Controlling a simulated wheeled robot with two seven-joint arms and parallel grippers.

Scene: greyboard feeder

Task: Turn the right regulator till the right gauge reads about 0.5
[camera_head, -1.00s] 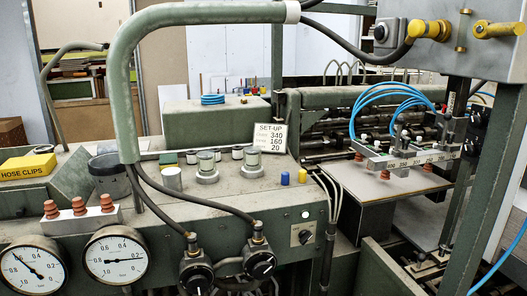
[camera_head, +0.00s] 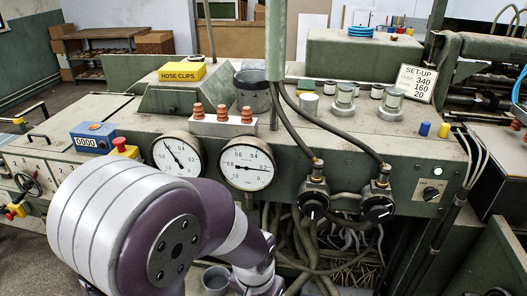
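The right gauge (camera_head: 246,164) is a round white dial on the front of the grey-green machine. Its needle points right, slightly below level. The exact reading is too small to tell. The left gauge (camera_head: 178,155) stands beside it, its needle slanting. The right regulator (camera_head: 377,206) is a black knob with a white mark, under a hose fitting. The left regulator (camera_head: 313,204) is a similar black knob just left of it. My purple and white left arm fills the lower left and reaches below the gauges, left of the regulators. Neither gripper is visible.
Two dark hoses (camera_head: 340,132) drop to the regulators. Cables (camera_head: 315,252) hang below them. A set-up card (camera_head: 415,82) reads 340, 160 and 20. A counter box (camera_head: 93,138) and a red emergency button (camera_head: 119,145) sit left of the gauges.

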